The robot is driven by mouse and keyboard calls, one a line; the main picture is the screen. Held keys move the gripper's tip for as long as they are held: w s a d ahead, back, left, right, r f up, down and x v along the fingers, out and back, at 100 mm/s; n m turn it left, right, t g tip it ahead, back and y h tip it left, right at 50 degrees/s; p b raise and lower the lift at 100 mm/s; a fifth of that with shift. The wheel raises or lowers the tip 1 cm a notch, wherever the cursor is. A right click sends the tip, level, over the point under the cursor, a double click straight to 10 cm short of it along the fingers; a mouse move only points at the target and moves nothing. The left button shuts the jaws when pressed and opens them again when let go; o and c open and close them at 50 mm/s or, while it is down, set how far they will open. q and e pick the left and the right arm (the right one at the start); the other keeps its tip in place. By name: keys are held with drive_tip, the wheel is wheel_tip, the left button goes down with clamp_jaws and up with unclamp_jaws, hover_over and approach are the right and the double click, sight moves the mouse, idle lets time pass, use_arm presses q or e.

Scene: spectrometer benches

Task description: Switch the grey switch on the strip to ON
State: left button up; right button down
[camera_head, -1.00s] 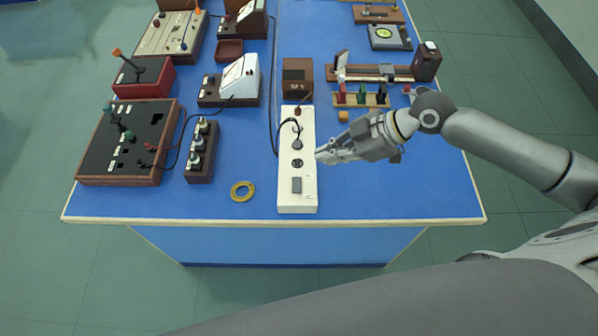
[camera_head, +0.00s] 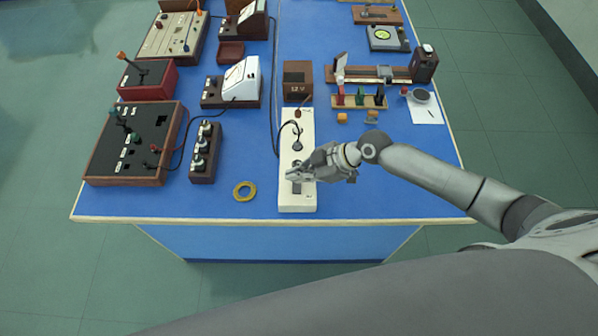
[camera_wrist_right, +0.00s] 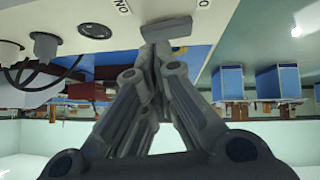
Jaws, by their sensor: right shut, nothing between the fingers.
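The white strip (camera_head: 296,202) lies lengthwise near the table's front edge, with sockets and a plugged-in black cord toward its far end. The grey switch (camera_wrist_right: 166,30) is on the strip's near part. In the head view it is mostly hidden by my right gripper (camera_head: 296,176). In the wrist view my right gripper (camera_wrist_right: 160,52) is shut and empty, its fingertips right at the switch; I cannot tell whether they touch. White labels reading ON show near the switch, partly cut off. The switch's position is unclear. My left gripper is not in view.
A brass ring (camera_head: 244,191) lies left of the strip. A dark block with several knobs (camera_head: 204,153) and a wooden control box (camera_head: 135,145) stand farther left. A 12 V box (camera_head: 297,82) stands behind the strip. The table to the strip's right is clear near the front.

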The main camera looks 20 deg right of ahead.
drive_tip(key=shift+f, duration=0.2)
drive_tip(key=shift+f, duration=0.1)
drive_tip(key=shift+w+f+b, duration=0.2)
drive_tip(key=shift+f+b, duration=0.2)
drive_tip(key=shift+b, duration=0.55)
drive_tip(key=shift+r+g, duration=0.2)
drive_tip(key=shift+g, duration=0.2)
